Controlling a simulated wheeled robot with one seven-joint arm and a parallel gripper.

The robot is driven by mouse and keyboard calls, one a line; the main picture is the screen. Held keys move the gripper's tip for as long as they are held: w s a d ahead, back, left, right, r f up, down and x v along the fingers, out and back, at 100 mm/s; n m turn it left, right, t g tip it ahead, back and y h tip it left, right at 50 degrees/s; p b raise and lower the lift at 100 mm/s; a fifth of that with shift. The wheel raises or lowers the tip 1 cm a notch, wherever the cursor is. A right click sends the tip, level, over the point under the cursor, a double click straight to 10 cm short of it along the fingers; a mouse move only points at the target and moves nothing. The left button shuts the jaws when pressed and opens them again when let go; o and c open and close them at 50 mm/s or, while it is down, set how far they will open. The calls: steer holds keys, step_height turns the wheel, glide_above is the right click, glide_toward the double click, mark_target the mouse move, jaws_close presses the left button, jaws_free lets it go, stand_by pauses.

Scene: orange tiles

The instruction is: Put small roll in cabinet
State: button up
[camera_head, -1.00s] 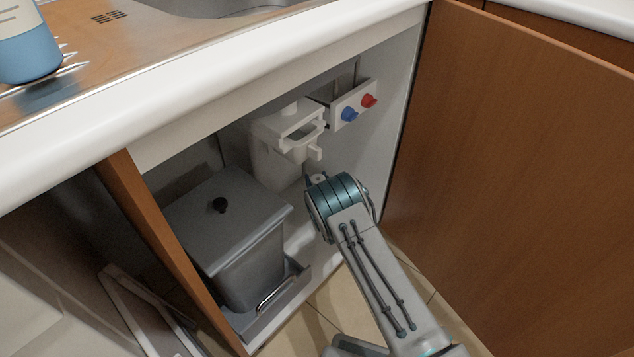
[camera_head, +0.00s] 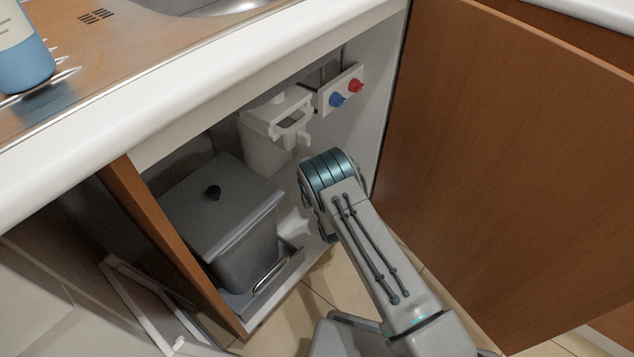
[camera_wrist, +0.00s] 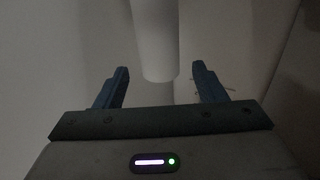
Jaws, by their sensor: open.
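The cabinet under the sink (camera_head: 376,95) stands open in the head view, its brown door (camera_head: 510,170) swung out to the right. My arm reaches into the opening and hides my gripper there. In the wrist view my gripper (camera_wrist: 161,72) is open, with a dark blue finger on each side. A pale, smooth cylinder (camera_wrist: 155,40), which looks like the small roll, shows between and beyond the fingers. It appears apart from both fingers. I cannot make out the roll in the head view.
A grey lidded bin (camera_head: 222,215) fills the left of the cabinet. A white container (camera_head: 265,140) and a plate with blue and red knobs (camera_head: 340,92) are at the back. A blue bottle (camera_head: 22,60) stands by the sink. The door edge is close to my arm.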

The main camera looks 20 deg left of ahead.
steer(key=p+v, duration=0.1)
steer(key=v, duration=0.4)
steer(key=shift+s+d+p, duration=0.2)
steer(key=shift+s+p, duration=0.1)
